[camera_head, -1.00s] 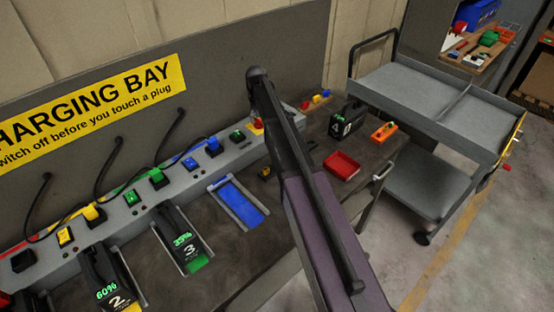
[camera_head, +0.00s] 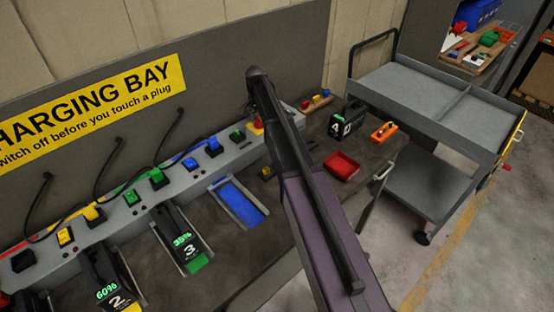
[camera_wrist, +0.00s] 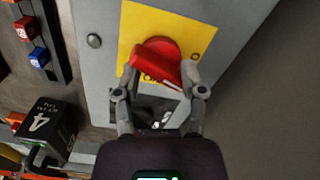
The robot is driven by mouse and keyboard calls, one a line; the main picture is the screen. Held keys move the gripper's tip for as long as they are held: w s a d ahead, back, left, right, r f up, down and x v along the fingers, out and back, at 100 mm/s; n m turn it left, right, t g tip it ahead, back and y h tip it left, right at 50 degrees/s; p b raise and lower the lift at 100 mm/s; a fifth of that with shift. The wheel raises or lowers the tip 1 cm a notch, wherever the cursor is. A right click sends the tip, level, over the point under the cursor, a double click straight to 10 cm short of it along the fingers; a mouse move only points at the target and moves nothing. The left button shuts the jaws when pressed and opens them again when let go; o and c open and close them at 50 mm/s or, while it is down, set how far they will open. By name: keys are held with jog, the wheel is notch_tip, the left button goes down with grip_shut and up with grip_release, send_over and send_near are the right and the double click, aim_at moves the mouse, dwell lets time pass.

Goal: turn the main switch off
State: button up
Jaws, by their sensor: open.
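The main switch is a red rotary handle (camera_wrist: 155,62) on a yellow plate (camera_wrist: 183,22) in the wrist view. The handle lies at a slant, with a white mark near its lower right end. Lettering on the plate is partly covered. My gripper (camera_wrist: 159,86) is open, with one finger to the left of the handle's lower part and the other at its right end. I cannot tell whether either finger touches it. In the head view only a bit of the red and yellow switch (camera_head: 258,124) shows beside my arm, and my gripper is hidden there.
The grey charger rail (camera_head: 215,160) carries several coloured plugs and sockets. Battery 4 (camera_head: 346,118), an orange item (camera_head: 384,131) and a red tray (camera_head: 342,167) stand on the bench to the right of my arm. A grey cart (camera_head: 410,88) is beyond.

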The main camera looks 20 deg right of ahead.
aim_at(259, 119)
jog(key=m, duration=0.4)
jog(key=shift+r, duration=0.1)
notch_tip(259, 119, up, 14)
jog(key=p, duration=1.4)
jog(key=s+f+n+b, duration=0.3)
jog(key=s+n, duration=0.2)
jog(key=s, duration=1)
jog(key=s+f+n+b, duration=0.4)
jog(key=s+n, duration=0.2)
jog(key=s, duration=0.9)
jog(key=shift+a, duration=0.35)
jog(key=shift+f, duration=0.1)
jog(key=shift+n, duration=0.9)
jog(key=s, duration=0.2)
jog(key=s+f+b, duration=0.1)
jog(key=s, duration=0.1)
jog(key=shift+a, duration=0.1)
